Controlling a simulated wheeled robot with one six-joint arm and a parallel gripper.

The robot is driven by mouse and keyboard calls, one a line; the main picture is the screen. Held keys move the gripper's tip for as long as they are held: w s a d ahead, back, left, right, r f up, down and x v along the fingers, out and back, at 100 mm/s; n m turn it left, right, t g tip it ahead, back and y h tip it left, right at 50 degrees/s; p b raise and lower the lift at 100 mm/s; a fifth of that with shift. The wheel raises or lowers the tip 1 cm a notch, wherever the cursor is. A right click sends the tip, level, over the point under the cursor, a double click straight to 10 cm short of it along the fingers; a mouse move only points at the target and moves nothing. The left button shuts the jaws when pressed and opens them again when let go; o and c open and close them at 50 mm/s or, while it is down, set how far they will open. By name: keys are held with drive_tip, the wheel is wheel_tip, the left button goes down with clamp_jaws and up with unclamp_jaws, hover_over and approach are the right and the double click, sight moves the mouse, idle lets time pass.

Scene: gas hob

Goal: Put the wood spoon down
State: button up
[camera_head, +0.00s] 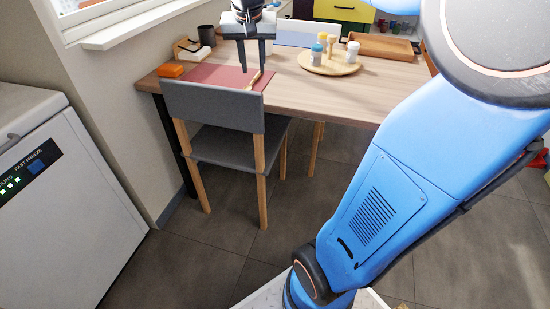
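My gripper (253,70) hangs pointing down over the dark red mat (212,75) on the wooden table (335,92). Its two dark fingers stand apart with a gap between them, so it looks open. The wood spoon (255,80) shows as a thin, light-brown strip just below the fingertips, by the right finger. It appears to lie on the mat's right part, slanting. Its far end is hidden by the gripper and its near end meets the chair back's edge. I cannot tell whether a finger touches it.
A grey chair (212,107) stands in front of the mat. An orange box (170,70) and a dark cup (206,35) are at the table's left. A round wooden board (335,68) with small shakers and a wooden tray (385,46) are to the right. The table's front right is clear.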

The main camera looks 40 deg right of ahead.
drive_tip(key=s+a+f+n, duration=0.2)
drive_tip(key=s+a+f, duration=0.1)
drive_tip(key=s, duration=0.5)
drive_tip(key=s+a+f+n+t+y, duration=0.1)
drive_tip(key=s+a+f+n, duration=0.1)
drive_tip(key=s+f, duration=0.3)
drive_tip(key=s+a+f+n+y, duration=0.1)
drive_tip(key=s+a+f+n, duration=0.2)
drive_tip(key=s, duration=0.8)
wheel_tip(320, 180, down, 2)
drive_tip(key=shift+s+a+f+t, duration=0.1)
drive_tip(key=shift+s+a+t, duration=0.25)
drive_tip(key=shift+a, duration=0.5)
